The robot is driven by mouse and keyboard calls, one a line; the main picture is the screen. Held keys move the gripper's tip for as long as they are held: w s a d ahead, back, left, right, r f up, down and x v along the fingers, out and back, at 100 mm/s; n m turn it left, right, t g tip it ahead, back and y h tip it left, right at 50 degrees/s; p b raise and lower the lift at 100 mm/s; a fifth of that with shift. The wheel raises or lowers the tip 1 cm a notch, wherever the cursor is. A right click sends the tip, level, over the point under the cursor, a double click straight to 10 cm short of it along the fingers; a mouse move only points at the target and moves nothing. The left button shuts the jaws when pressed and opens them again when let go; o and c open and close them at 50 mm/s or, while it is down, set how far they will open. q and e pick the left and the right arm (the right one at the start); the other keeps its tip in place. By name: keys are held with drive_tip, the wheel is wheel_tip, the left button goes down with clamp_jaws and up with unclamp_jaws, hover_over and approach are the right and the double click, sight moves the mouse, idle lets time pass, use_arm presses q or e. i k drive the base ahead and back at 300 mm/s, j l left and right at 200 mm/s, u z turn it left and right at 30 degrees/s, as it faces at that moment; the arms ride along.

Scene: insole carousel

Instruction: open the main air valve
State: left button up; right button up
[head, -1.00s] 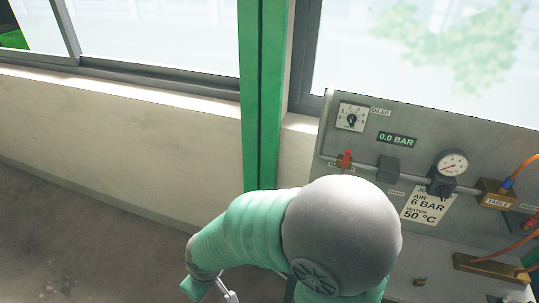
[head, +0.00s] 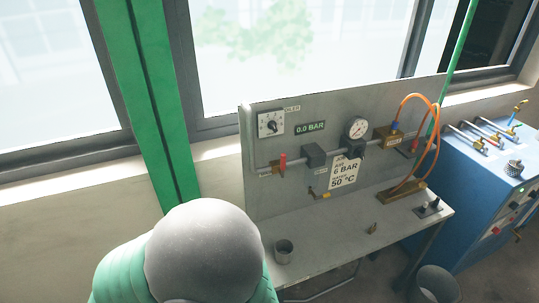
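A small valve with a red lever (head: 283,162) sits at the left end of the grey pipe on the upright panel (head: 262,205). Its lever stands upright, across the pipe; the label beside it is too small to read. A green display (head: 310,128) above reads 0.0 BAR. A round dial gauge (head: 357,128) is further right on the pipe, beside dark blocks. A brass tap (head: 320,194) sits lower on the panel. A green and grey part of my arm fills the bottom left. Neither gripper is in view.
The bench top (head: 330,232) holds a metal cup (head: 284,251), a small brass piece (head: 372,228) and a brass bar (head: 405,192) with orange hoses. A knob dial (head: 270,124) is at the panel's upper left. A blue cabinet (head: 485,190) stands right; a bin (head: 436,284) is below.

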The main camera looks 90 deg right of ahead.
sight(283, 159)
drive_tip(key=i+z, duration=0.25)
drive_tip(key=z, duration=0.25)
drive_tip(key=i+z, duration=0.2)
drive_tip(key=z, duration=0.25)
drive_tip(key=i+j+z, duration=0.1)
drive_tip(key=i+z, duration=0.15)
drive_tip(key=z, duration=0.25)
drive_tip(key=i+j+z, duration=0.2)
drive_tip(key=z, duration=0.3)
drive_tip(key=i+j+z, duration=0.15)
drive_tip(key=z, duration=0.3)
drive_tip(key=j, duration=0.1)
